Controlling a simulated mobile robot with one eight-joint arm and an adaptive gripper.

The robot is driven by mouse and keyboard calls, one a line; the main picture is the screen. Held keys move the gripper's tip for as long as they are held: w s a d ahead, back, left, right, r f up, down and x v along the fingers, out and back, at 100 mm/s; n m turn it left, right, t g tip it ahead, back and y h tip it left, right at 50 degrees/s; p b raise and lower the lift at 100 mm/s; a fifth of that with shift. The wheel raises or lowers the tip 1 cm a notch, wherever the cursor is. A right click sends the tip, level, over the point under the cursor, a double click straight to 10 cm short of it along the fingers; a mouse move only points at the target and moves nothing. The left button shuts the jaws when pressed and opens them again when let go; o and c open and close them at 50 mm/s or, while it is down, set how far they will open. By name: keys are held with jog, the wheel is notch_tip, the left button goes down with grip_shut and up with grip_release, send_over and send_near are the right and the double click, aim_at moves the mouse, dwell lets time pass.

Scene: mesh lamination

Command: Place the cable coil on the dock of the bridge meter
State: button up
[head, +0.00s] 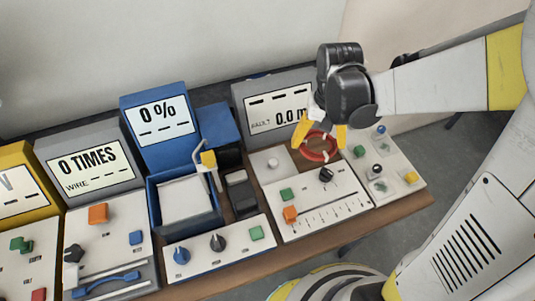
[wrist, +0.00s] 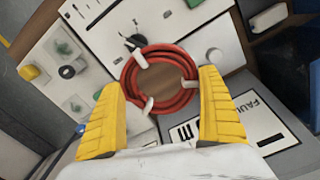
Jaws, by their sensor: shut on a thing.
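The red cable coil (head: 318,160), tied with white bands, is in my gripper (head: 320,138). In the wrist view the coil (wrist: 129,88) lies between the two yellow fingers (wrist: 162,90). The meter with the "FAULT 0.0 m" display (head: 279,113) stands at the right of the row, and I take it for the bridge meter. A brown recessed patch (head: 297,157) in its white panel lies under the coil. Brown also shows through the ring in the wrist view. I cannot tell whether the coil touches it or hovers just above.
A white round knob (head: 272,163) sits left of the brown patch, and a black knob (head: 326,174) in front. A panel with small buttons (head: 378,170) adjoins on the right. A blue "0 %" device (head: 158,115) and an open blue bin (head: 186,236) stand left.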

aim_at(273, 161)
jog(key=a+f+b, duration=0.1)
jog(key=a+f, duration=0.1)
jog(key=a, duration=0.1)
jog(key=w+a+f+b, duration=0.1)
jog(key=a+f, duration=0.1)
jog(key=a, duration=0.2)
jog(key=w+a+f+b, duration=0.1)
jog(key=a+f+b, duration=0.1)
jog(key=a, duration=0.2)
jog(key=shift+a+f, duration=0.25)
jog(key=shift+f, duration=0.15)
jog(key=shift+f+b, duration=1)
jog(key=shift+f, duration=0.95)
jog(key=shift+f, duration=0.2)
jog(key=o, duration=1)
jog(key=shift+r, duration=0.1)
